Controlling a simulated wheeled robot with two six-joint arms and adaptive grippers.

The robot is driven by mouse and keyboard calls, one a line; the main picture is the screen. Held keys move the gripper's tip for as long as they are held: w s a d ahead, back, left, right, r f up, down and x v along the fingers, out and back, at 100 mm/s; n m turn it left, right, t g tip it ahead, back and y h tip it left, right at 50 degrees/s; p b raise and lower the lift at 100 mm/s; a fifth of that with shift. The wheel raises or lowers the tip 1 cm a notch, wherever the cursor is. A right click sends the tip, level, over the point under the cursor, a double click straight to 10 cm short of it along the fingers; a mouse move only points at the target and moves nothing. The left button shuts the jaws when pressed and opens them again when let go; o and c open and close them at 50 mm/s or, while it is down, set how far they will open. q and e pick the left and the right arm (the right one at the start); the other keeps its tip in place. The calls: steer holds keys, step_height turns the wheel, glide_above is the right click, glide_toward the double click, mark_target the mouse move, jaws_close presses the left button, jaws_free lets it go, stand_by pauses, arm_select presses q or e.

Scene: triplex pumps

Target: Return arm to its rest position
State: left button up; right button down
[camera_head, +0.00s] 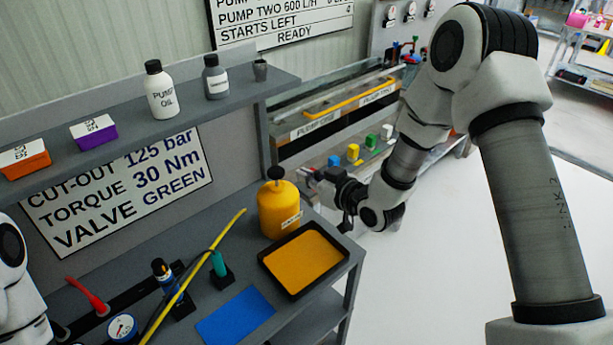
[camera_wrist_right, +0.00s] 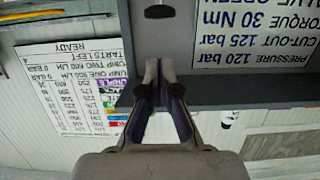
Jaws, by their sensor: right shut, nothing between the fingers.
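My right arm reaches in from the right in the head view, its elbow raised high. Its gripper (camera_head: 312,178) is just right of the yellow jug (camera_head: 279,212) with a black top, near the bench's back right corner. In the right wrist view the fingers (camera_wrist_right: 160,72) are together and empty, with a grey shelf edge behind them. I cannot tell whether the gripper touches the jug. Part of my left arm shows at the left edge of the head view; its gripper is out of view.
The grey bench holds a black tray with an orange mat (camera_head: 303,260), a blue mat (camera_head: 236,315), a yellow wand (camera_head: 190,278) and a gauge (camera_head: 122,327). The shelf above carries a white oil bottle (camera_head: 161,90) and a grey bottle (camera_head: 215,77). Open white floor (camera_head: 440,260) lies right of the bench.

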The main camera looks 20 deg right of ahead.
steer(key=shift+s, duration=0.1)
steer(key=s+f+g+h, duration=0.1)
steer(key=s+f+g, duration=0.1)
steer(key=s+f, duration=0.2)
steer(key=s+f+m+g, duration=0.1)
steer(key=s+f, duration=0.3)
steer(key=f, duration=0.4)
steer(key=s+f+m+g+h, duration=0.1)
steer(key=s+f+g, duration=0.2)
steer(key=f, duration=0.3)
steer(key=shift+s+a+f+h+b, duration=0.1)
steer(key=shift+s+h+b, duration=0.1)
steer(key=shift+s, duration=0.15)
steer(key=shift+s+f+h+b, duration=0.1)
steer(key=shift+s+b, duration=0.1)
steer(key=shift+s, duration=0.15)
steer(key=s+f+m+g+h, duration=0.1)
steer(key=s+f+g, duration=0.3)
steer(key=s, duration=0.8)
steer(key=s+d+f+m+g+h, duration=0.1)
steer(key=s+f+g, duration=0.3)
steer(key=s+f, duration=0.3)
steer(key=s, duration=0.4)
steer(key=shift+s+d+h+b, duration=0.25)
steer(key=shift+s+h+b, duration=0.05)
steer(key=shift+s, duration=0.1)
